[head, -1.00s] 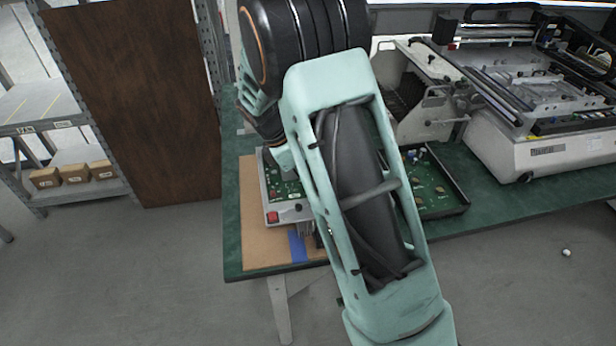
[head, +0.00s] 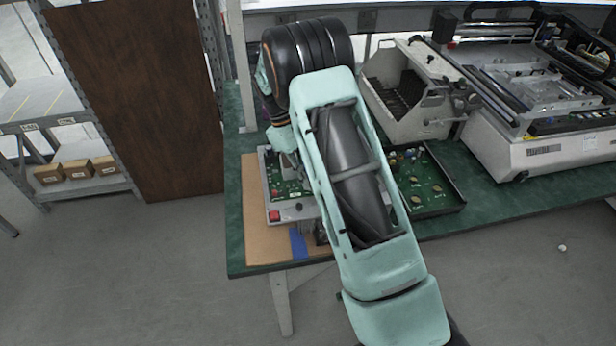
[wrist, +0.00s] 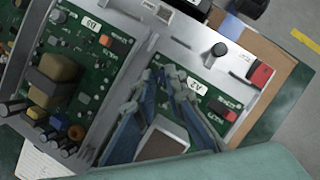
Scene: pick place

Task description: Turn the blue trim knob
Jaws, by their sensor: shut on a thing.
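My gripper (wrist: 170,78) is shut on a small part on the green circuit board labelled A2 (wrist: 228,103). Its fingertips meet beside the A2 label, and they hide the held part almost wholly. I take it to be the blue trim knob, but its colour does not show. In the head view my gripper (head: 292,160) reaches down to the same board (head: 285,188) in its grey frame.
A black knob (wrist: 219,49) and a red switch (wrist: 261,74) sit on the frame's edge. In the head view, a tray of parts (head: 440,205) and a white machine (head: 540,150) stand right.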

